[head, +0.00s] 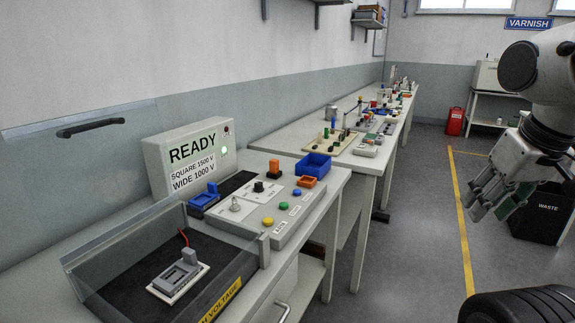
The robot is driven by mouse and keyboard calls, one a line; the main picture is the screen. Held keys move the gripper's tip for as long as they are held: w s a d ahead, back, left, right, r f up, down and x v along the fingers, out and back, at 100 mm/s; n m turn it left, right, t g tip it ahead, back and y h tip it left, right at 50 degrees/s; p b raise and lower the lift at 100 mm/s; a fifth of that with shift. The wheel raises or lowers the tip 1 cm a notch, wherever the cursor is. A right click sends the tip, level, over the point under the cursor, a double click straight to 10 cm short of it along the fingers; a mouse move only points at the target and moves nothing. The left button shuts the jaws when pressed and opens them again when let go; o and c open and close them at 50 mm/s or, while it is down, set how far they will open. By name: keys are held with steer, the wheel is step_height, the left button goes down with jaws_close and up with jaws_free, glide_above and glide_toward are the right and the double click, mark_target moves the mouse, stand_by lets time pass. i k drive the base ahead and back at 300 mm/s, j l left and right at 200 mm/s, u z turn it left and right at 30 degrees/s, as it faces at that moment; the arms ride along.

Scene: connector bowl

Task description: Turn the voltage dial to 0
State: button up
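A control panel (285,222) lies on the near bench in the head view. On it are a black knob (258,186) and a pale grey knob (236,205), each on a white plate. Their markings are too small to read, so I cannot tell which is the voltage dial or where it points. Behind the panel, a tester box (190,155) shows READY, SQUARE 1500 V and WIDE 1000 V, with a green light lit. My gripper (491,211) hangs at the right over the floor, far from the panel. Its fingers look apart, with nothing between them.
A clear-walled test bay (120,255) with a grey fixture (178,278) stands at the front left. A waste bin (545,213) stands at right. The aisle floor is clear.

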mark_target(258, 186)
steer(key=i+l+u, duration=0.1)
steer(key=i+l, duration=0.15)
steer(key=i+l+u, duration=0.15)
steer(key=l, duration=0.3)
steer(key=i+l+u, duration=0.1)
steer(key=i+l, duration=0.25)
steer(key=i+l+u, duration=0.1)
steer(key=l, duration=0.35)
steer(key=i+u, duration=0.15)
steer(key=u, duration=0.8)
